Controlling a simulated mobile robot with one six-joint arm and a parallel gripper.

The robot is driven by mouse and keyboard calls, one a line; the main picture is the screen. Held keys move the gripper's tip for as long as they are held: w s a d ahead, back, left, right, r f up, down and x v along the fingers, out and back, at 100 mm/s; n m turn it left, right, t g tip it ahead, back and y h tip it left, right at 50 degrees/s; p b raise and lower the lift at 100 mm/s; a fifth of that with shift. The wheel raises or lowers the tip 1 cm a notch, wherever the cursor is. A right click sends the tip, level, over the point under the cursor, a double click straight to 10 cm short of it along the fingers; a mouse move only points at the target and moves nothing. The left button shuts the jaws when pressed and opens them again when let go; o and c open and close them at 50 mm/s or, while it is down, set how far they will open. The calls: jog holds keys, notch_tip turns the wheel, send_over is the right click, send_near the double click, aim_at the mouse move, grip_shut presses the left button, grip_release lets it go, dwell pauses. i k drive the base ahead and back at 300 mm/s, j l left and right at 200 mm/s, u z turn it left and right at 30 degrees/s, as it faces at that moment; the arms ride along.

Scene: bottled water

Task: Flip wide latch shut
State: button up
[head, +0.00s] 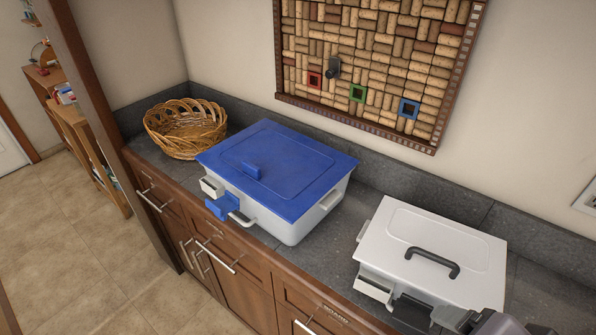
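A white box with a blue lid (290,165) stands on the dark counter. A white box with a black lid handle (455,240) stands to the right. A pale part (374,288) juts from its front left, with a dark area beside it. Which part is the wide latch, I cannot tell. A dark grey piece of my arm shows at the bottom right edge; its fingertips cannot be made out.
A wicker basket (186,128) stands at the counter's back left. A cork board (375,60) with small coloured frames hangs on the wall. Wooden cabinets (245,285) with metal handles are below the counter. The counter between the two boxes is clear, and open tiled floor (60,240) lies left.

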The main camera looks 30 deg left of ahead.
aim_at(225, 204)
jog(key=u, duration=1.5)
jog(key=i+j, duration=0.65)
jog(key=j, duration=0.15)
